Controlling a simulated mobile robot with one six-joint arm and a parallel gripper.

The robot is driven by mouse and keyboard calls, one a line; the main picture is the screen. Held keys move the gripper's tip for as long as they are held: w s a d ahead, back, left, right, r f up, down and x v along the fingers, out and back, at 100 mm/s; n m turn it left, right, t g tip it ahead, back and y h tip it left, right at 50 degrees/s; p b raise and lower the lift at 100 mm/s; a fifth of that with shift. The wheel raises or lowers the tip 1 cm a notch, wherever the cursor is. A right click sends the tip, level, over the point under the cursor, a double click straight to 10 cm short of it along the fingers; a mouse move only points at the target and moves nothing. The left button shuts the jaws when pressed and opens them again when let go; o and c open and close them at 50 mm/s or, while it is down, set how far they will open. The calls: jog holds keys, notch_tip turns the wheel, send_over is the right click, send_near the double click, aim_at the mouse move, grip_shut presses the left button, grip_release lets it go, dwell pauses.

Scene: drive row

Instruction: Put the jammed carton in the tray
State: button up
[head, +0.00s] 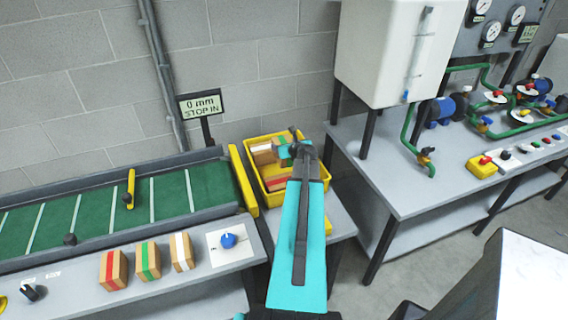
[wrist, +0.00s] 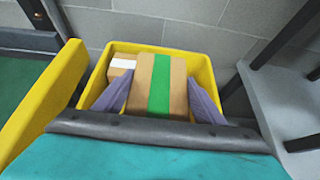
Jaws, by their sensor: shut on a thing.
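My gripper (head: 297,148) is shut on a brown carton with a green stripe (wrist: 160,85). The two grey fingers show on either side of this carton in the wrist view. The carton is over or inside the yellow tray (head: 247,176); I cannot tell whether it touches the tray floor. In the head view my gripper and arm hide part of the carton. A white-striped carton (head: 263,153) is in the tray to its left. A red-striped carton (head: 277,184) lies nearer the front of the tray.
A green conveyor (head: 80,215) ends at a yellow stop (head: 243,180) left of the tray. A sign (head: 202,104) reads "0 mm STOP IN". Several striped cartons (head: 147,262) stand on the front ledge beside a blue knob (head: 229,240). A grey bench (head: 400,185) stands right.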

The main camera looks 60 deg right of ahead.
aim_at(290, 163)
jog(key=shift+w+f, duration=0.1)
jog(key=shift+f, duration=2.25)
jog(key=shift+f, duration=0.1)
jog(key=shift+f+p, duration=0.35)
jog(key=shift+f, duration=1.45)
jog(key=shift+f, duration=0.1)
jog(key=o, duration=1.4)
jog(key=shift+a, duration=0.1)
jog(key=shift+b+v, duration=1.3)
jog(key=shift+v, duration=4.8)
